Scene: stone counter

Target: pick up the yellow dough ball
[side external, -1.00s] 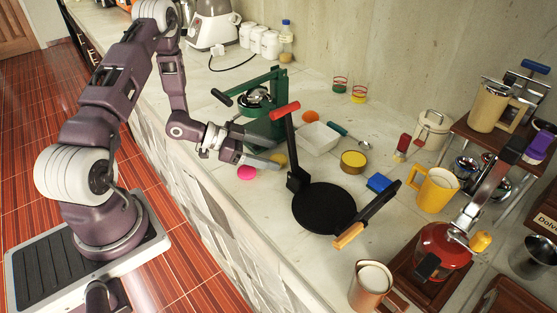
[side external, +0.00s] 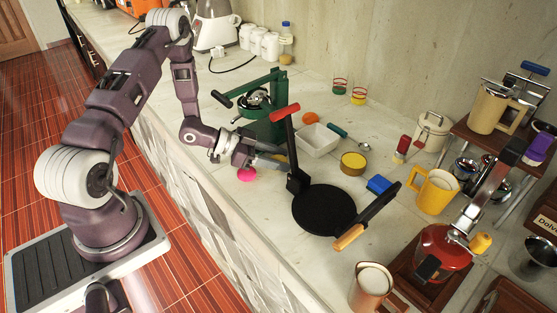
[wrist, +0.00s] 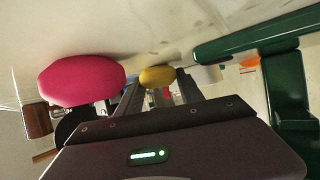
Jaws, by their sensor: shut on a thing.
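The yellow dough ball (wrist: 158,76) sits between the two fingertips of my gripper (wrist: 160,84) in the wrist view, and the fingers are shut on it. In the side external view my gripper (side external: 275,161) is low over the counter, left of the black pan; the ball is mostly hidden there by the fingers. I cannot tell whether the ball still touches the counter.
A pink dough ball (side external: 247,175) lies close beside my gripper; it also shows at left in the wrist view (wrist: 82,80). A green press (side external: 264,122) stands behind. A black pan (side external: 323,210) with raised lid handle, a white tub (side external: 318,141) and an orange ball (side external: 310,118) are to the right.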

